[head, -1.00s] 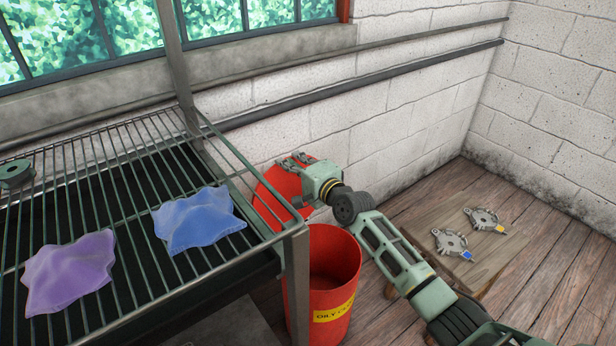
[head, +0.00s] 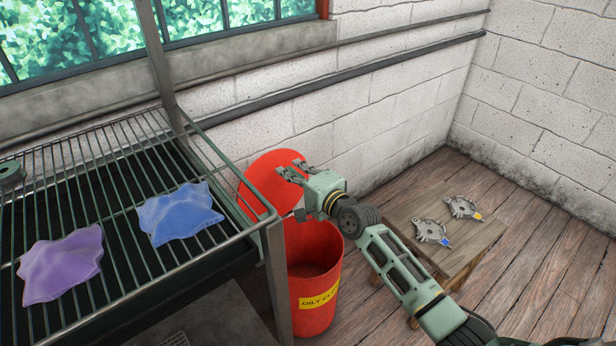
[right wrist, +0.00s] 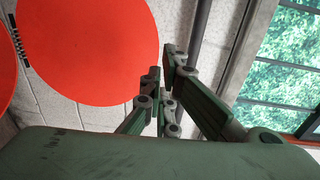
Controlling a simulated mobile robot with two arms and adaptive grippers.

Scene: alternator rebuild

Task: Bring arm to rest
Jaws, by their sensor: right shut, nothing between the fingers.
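My right gripper (head: 290,171) is shut and empty in the head view. It hangs in the air in front of the raised red lid (head: 264,182), above the red bin (head: 314,262) with a yellow label. In the right wrist view its fingers (right wrist: 168,75) show close together with nothing between them, beside the red lid (right wrist: 95,45). My right arm reaches in from the lower right. My left gripper is not in view.
A wire rack (head: 95,235) at the left bears a blue cloth (head: 178,213) and a purple cloth (head: 60,265). A wooden stool (head: 465,238) at the right bears two metal parts (head: 431,231) (head: 462,207). The wall (head: 400,110) stands behind. Wooden floor at the right is clear.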

